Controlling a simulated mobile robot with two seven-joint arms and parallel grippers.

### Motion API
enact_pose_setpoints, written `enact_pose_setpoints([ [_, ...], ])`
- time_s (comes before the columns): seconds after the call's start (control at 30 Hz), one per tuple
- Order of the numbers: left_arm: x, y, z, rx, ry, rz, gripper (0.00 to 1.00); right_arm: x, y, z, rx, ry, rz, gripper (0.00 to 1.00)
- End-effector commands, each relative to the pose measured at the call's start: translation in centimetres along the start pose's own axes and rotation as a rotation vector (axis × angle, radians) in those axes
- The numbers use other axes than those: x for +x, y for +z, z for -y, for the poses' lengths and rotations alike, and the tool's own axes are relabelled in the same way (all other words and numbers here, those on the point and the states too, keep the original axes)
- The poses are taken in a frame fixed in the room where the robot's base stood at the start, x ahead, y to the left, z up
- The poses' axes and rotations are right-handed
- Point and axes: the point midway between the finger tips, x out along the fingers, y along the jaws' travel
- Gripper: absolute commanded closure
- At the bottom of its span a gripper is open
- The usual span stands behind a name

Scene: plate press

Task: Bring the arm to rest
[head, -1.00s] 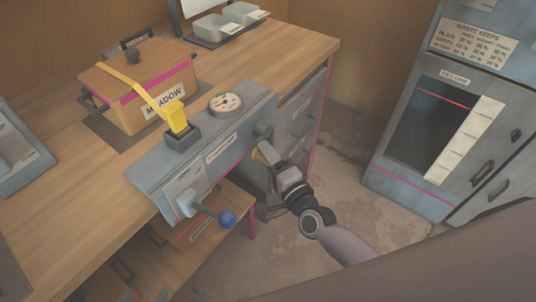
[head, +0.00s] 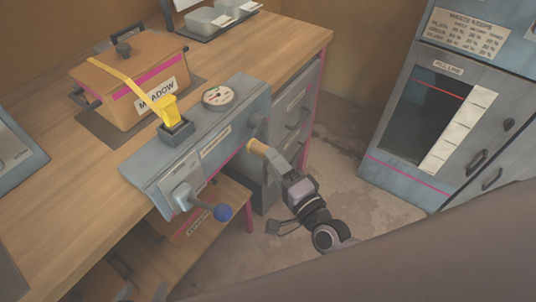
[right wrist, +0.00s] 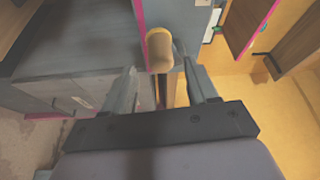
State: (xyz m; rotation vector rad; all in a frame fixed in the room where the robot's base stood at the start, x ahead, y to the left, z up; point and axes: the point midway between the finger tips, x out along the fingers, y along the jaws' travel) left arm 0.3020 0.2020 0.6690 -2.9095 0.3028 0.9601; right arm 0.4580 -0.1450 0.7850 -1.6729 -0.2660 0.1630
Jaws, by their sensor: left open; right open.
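My right gripper (head: 272,157) is open in front of the grey press housing (head: 160,165). A short tan cylindrical grip (head: 257,146) is at its fingertips. In the right wrist view the open fingers (right wrist: 161,88) stand on either side of this tan grip (right wrist: 159,50), with gaps visible; contact cannot be told. My right arm reaches in from the lower right. My left gripper is not in view.
On the wooden bench (head: 60,190) stand the MEADOW box (head: 130,85) and grey trays (head: 210,20). A tall grey cabinet (head: 440,110) stands right. Open floor (head: 335,180) lies between.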

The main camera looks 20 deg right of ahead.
Motion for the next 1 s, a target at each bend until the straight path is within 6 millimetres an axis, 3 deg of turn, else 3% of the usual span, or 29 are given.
enact_pose_setpoints([
  [0.2,0.0,0.1,0.0,0.000,0.000,0.000,0.28,-1.4,0.0,0.0,-0.001,0.000,0.000,0.42],
  [0.77,0.0,0.0,0.0,0.000,-0.001,0.001,0.28,-1.6,0.1,0.0,-0.009,0.003,0.003,0.42],
  [0.87,-0.3,-0.4,0.0,0.000,-0.001,0.001,0.28,-2.3,0.5,-0.1,-0.087,0.030,0.025,0.42],
  [1.0,-1.0,-1.4,0.1,0.000,-0.001,0.000,0.28,-4.9,1.6,-1.0,-0.373,0.125,0.107,0.42],
])
